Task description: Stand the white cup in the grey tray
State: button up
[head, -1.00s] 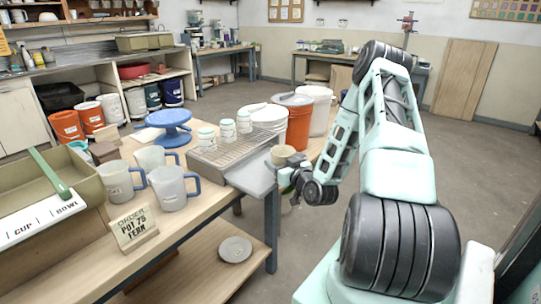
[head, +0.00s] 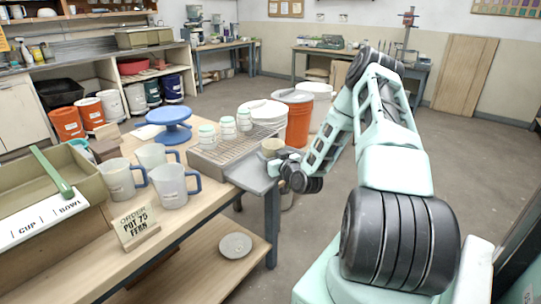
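The small off-white cup (head: 271,147) is upright at my gripper (head: 277,161), above the right part of the grey tray (head: 248,178). My gripper appears shut on the cup, though its fingertips are small and partly hidden. The grey tray lies at the right end of the wooden table, beside a wire rack. I cannot tell whether the cup's base touches the tray.
Several pale jars (head: 227,127) stand on the wire rack (head: 215,152) left of the cup. An orange bucket (head: 298,125) and white buckets stand close behind. Frosted mugs (head: 172,185) and an order sign (head: 135,227) are at the left front.

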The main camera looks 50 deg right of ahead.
jog(key=shift+f+b, duration=0.35)
jog(key=shift+f, duration=0.15)
jog(key=o, duration=1.1)
jog(key=shift+o, duration=0.2)
jog(key=shift+r, duration=0.1)
